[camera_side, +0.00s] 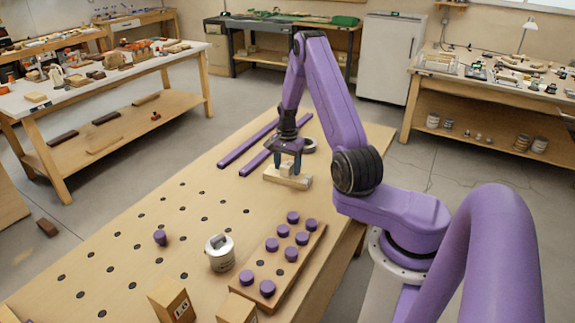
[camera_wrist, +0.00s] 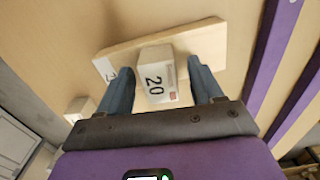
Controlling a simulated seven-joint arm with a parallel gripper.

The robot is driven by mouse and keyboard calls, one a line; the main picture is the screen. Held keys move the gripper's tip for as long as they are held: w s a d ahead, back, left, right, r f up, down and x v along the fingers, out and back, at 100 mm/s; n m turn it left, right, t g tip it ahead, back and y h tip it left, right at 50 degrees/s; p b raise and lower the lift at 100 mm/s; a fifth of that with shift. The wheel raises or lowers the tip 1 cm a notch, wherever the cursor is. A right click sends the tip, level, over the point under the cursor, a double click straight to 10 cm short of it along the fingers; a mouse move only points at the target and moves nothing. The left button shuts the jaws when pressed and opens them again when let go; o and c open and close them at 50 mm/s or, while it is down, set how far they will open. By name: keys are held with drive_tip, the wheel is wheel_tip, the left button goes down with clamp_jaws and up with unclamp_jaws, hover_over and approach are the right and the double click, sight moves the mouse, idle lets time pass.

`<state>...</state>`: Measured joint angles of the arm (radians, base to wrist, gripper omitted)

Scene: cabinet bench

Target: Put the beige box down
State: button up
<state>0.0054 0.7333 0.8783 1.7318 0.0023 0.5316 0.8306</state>
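The beige box, with a "20" on its face, shows in the wrist view (camera_wrist: 155,75) between my gripper's two fingers. It appears to rest on a flat pale wooden block (camera_wrist: 207,42). My gripper (camera_wrist: 160,82) has a finger on each side of the box, with narrow gaps showing, so it looks open around it. In the side view my gripper (camera_side: 288,163) points down at the wooden block (camera_side: 290,181) on the bench. There the fingers partly hide the box (camera_side: 287,171).
A board with purple pegs (camera_side: 283,257), a metal cylinder (camera_side: 219,251) and a labelled box (camera_side: 172,302) stand towards the front. The holed bench top to the left is mostly clear.

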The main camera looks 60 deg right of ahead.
sight(288, 164)
wheel_tip(288, 164, up, 11)
drive_tip(key=w+a+r+n, duration=0.2)
drive_tip(key=a+r+n, duration=0.15)
drive_tip(key=a, duration=0.35)
drive_tip(key=w+a+r+n, duration=0.2)
drive_tip(key=a+n, duration=0.2)
drive_tip(key=a, duration=0.2)
drive_tip(key=s+a+r+n, duration=0.1)
drive_tip(key=s+a+n, duration=0.15)
drive_tip(key=a, duration=0.35)
drive_tip(key=s+a+r+n, duration=0.1)
drive_tip(key=s+a+n, duration=0.1)
drive_tip(key=a+n, duration=0.3)
drive_tip(key=s+a+r+n, duration=0.2)
drive_tip(key=s+a+n, duration=0.55)
drive_tip(key=s, duration=0.55)
drive_tip(key=s+n, duration=0.8)
drive_tip(key=s, duration=0.5)
drive_tip(key=shift+a, duration=0.4)
drive_tip(key=shift+f, duration=0.1)
